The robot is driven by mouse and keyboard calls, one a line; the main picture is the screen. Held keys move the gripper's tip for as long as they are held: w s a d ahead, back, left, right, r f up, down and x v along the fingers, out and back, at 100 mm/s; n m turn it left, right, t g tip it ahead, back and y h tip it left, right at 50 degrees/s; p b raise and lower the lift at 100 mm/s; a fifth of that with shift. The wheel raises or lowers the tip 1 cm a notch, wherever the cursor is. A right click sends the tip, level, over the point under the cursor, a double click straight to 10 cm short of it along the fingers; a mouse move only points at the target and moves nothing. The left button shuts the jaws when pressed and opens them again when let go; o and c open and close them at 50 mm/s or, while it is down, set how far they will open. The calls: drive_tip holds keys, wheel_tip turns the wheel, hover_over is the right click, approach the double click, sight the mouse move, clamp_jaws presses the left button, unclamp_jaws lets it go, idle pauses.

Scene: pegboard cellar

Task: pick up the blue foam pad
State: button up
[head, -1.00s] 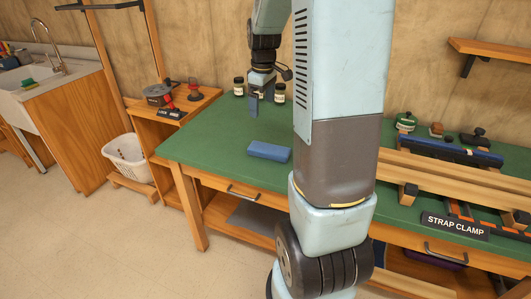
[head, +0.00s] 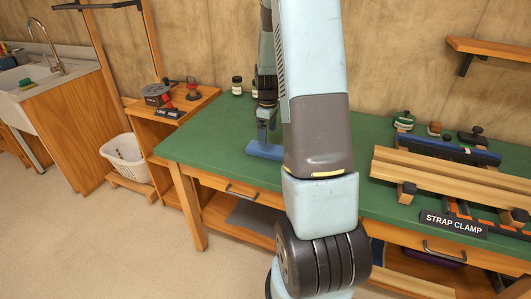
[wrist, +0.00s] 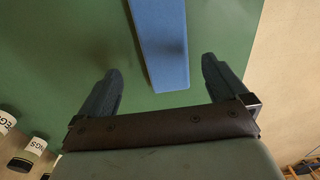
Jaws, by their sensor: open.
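The blue foam pad (head: 263,151) lies flat on the green-topped workbench (head: 215,140), near its front edge. In the head view my arm hides its right end. My gripper (head: 266,138) points down right over the pad; whether it touches the pad I cannot tell. In the wrist view the pad (wrist: 165,45) runs lengthwise between the two spread fingers of my gripper (wrist: 164,88), with its near end just short of the palm bar. Green surface shows on both sides between pad and fingers. The gripper is open and empty.
Labelled jars (head: 237,86) stand at the back of the bench; some show at the lower left of the wrist view (wrist: 28,152). Wooden boards (head: 430,178) and clamps lie at the right. The bench's left part is clear.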

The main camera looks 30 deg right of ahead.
sight(268, 147)
drive_tip(key=f, duration=0.3)
drive_tip(key=s+f, duration=0.1)
drive_tip(key=f, duration=0.1)
drive_tip(key=shift+a, duration=0.15)
drive_tip(key=shift+w+f, duration=0.1)
drive_tip(key=shift+f, duration=0.45)
drive_tip(key=c, duration=1.1)
drive_tip(key=shift+r, duration=0.15)
